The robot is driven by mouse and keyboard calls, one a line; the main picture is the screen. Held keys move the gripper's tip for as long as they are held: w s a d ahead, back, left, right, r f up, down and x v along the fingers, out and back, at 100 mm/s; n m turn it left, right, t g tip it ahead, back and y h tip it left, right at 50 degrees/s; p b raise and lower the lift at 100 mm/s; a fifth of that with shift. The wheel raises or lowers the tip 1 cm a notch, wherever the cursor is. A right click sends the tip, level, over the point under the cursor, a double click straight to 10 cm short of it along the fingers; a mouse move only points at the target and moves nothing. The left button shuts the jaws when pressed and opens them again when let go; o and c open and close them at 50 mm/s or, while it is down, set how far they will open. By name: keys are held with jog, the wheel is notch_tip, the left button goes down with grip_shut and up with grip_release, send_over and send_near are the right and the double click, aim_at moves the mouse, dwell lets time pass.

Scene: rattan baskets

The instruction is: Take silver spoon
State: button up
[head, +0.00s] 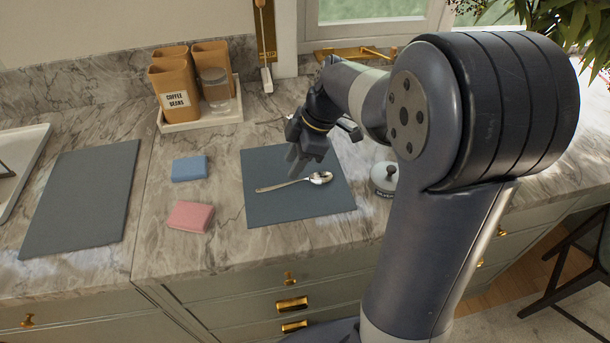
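A silver spoon (287,185) lies on a dark blue-grey mat (260,209) on the marble counter. Its bowl points right and its handle points left. My gripper (293,168) is above the far side of the mat, pointing down, just behind the spoon's handle in the picture. I see no contact with the spoon, though the height between them is hard to judge. The fingers show small and dark, and the gap between them is not clear. The spoon shows over its whole length.
Left of the mat lie a blue sponge (189,169) and a pink sponge (190,217). A white tray (205,122) with brown canisters (174,86) and a glass jar (215,90) stands behind. A lidded pot (384,176) stands right of the mat. Another dark mat (82,198) lies left.

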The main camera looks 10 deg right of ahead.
aim_at(283, 185)
jog(key=shift+w+d+p+x, duration=0.1)
jog(key=shift+w+p+x, duration=0.1)
jog(key=shift+x, duration=0.95)
jog(key=shift+w+d+p+x, duration=0.1)
jog(key=shift+d+p+x, duration=0.1)
jog(key=shift+x, duration=1)
jog(key=shift+w+d+p+x, duration=0.1)
jog(key=shift+p+x, duration=0.1)
jog(key=shift+x, duration=0.95)
jog(key=shift+f, duration=0.15)
grip_shut()
